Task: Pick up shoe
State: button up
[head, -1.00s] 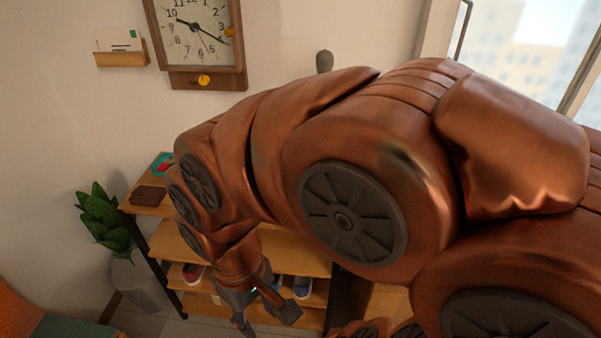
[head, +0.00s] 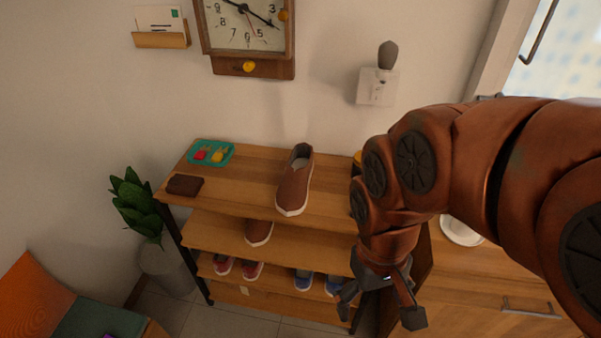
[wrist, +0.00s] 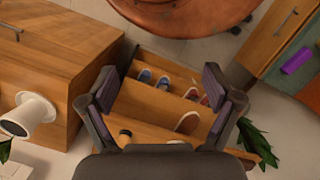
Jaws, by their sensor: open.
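A brown slip-on shoe with a pale sole (head: 295,182) stands on the shelf unit's top board (head: 236,190). A second brown shoe (head: 259,232) is partly hidden on the board below. Lower down are a red pair (head: 238,269) and a blue pair (head: 317,282). My gripper (head: 380,306) hangs open and empty at the right front of the unit, lower than the top shoe and apart from it. In the wrist view a brown shoe (wrist: 187,122) shows between the open fingers (wrist: 160,86), at some distance; I cannot tell which one it is.
A teal tray (head: 212,153) and a dark brown wallet (head: 185,185) lie on the top board's left. A wooden cabinet (head: 480,290) stands right of the unit, a potted plant (head: 135,203) left. A clock (head: 248,30) hangs above. Tiled floor is clear in front.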

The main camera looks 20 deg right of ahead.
aim_at(292, 194)
jog(key=u, duration=1.9)
jog(key=k, duration=0.45)
jog(key=u, duration=0.15)
